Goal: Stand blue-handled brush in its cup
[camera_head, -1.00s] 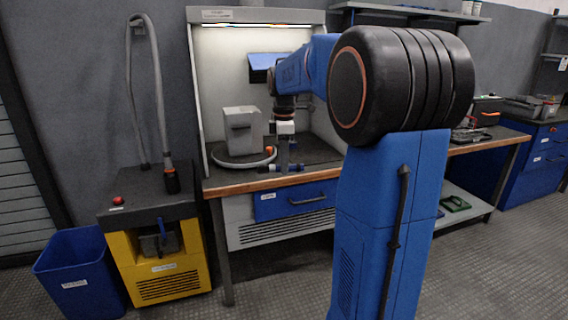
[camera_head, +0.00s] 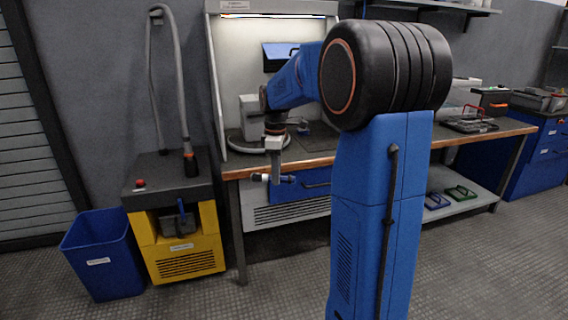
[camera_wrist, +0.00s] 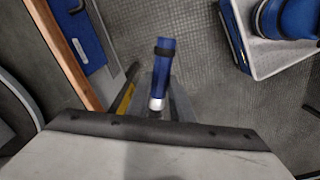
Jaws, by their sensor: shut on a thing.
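My gripper (camera_head: 275,179) is shut on the blue-handled brush, in front of the bench's front edge at about drawer height. The brush lies roughly level across the jaws, with a pale end (camera_head: 257,177) out to the left. In the wrist view, the blue handle (camera_wrist: 163,62) with a dark band and a silvery collar shows between the fingers (camera_wrist: 157,106), above the floor. The bristles cannot be made out clearly. I cannot pick out the brush's cup in either view; my arm hides part of the bench.
The wooden-edged bench (camera_head: 240,172) has a lit hood and a blue drawer (camera_head: 315,184). A yellow machine (camera_head: 190,255) with a hose and a blue bin (camera_head: 98,262) stand at left. Trays (camera_head: 462,192) lie on the low shelf at right. The floor in front is clear.

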